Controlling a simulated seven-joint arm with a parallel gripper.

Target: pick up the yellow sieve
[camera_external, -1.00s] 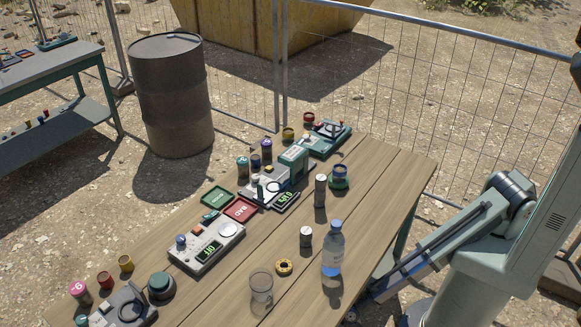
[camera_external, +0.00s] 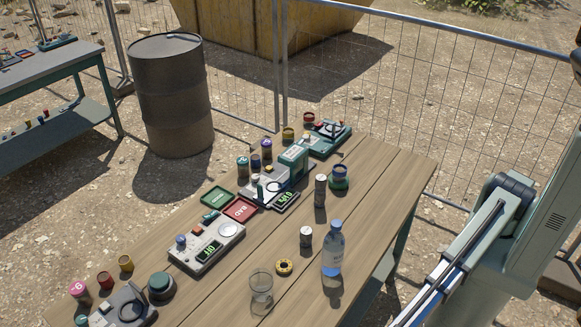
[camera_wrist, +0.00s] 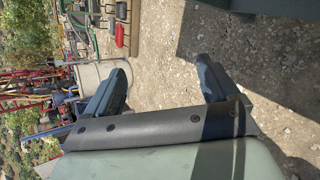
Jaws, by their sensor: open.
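A small yellow cup-like piece (camera_external: 125,263) stands on the wooden table at the front left, and a similar yellow one (camera_external: 288,134) stands at the far end. A yellow ring (camera_external: 284,267) lies nearer the front middle. I cannot tell which is the sieve; none shows clearly in the wrist view. My gripper (camera_wrist: 163,78) is open and empty in the wrist view, its two dark fingers wide apart over gravel ground. It is out of frame in the external view, where only my arm shows at the right.
The wooden table (camera_external: 372,180) holds a water bottle (camera_external: 332,250), a clear glass (camera_external: 261,285), a small can (camera_external: 305,237) and several devices. Red cups stand beside the yellow ones. A wire fence runs behind, with a barrel (camera_external: 172,95) beyond the table.

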